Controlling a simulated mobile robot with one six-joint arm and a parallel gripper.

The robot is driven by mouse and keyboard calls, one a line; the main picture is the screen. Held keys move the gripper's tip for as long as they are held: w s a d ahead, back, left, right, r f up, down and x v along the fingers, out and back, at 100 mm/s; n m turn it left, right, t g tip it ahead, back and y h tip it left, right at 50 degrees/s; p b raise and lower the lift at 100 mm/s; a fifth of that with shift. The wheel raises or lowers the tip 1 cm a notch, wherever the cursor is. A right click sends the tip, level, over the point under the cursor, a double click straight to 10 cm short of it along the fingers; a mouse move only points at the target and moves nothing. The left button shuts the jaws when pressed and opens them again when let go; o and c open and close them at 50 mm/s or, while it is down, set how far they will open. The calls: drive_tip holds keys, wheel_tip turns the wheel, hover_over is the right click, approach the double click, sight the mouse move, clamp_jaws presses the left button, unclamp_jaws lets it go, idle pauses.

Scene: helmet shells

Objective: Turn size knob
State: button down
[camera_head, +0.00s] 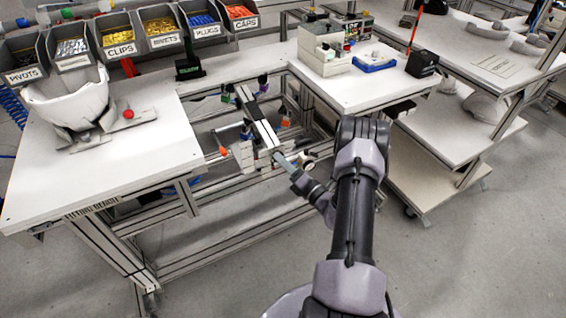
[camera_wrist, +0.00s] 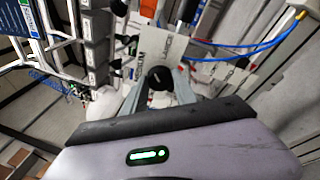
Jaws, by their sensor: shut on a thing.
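In the head view my gripper (camera_head: 281,159) reaches the front end of the metal fixture (camera_head: 262,125) between the two tables. The knob cannot be made out clearly there.
A white helmet shell (camera_head: 68,102) rests on a stand on the left table (camera_head: 110,170). Labelled part bins (camera_head: 112,37) line the back. Blue tubing (camera_wrist: 240,50) runs near the fixture. Floor in front is open.

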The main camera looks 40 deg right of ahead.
drive_tip(key=shift+f+m+t+y+b, duration=0.15)
drive_tip(key=shift+m+t+y+b, duration=0.25)
drive_tip(key=shift+m, duration=1.35)
drive_tip(key=shift+f+m+t+y+b, duration=0.15)
drive_tip(key=shift+m+t+b, duration=0.35)
drive_tip(key=shift+m, duration=1.25)
drive_tip(key=c, duration=1)
unclamp_jaws()
drive_tip(key=shift+r, duration=0.1)
drive_tip(key=shift+s, duration=0.1)
drive_tip(key=p+v, duration=0.3)
drive_tip(key=v, duration=1.4)
drive_tip(key=shift+p, duration=0.35)
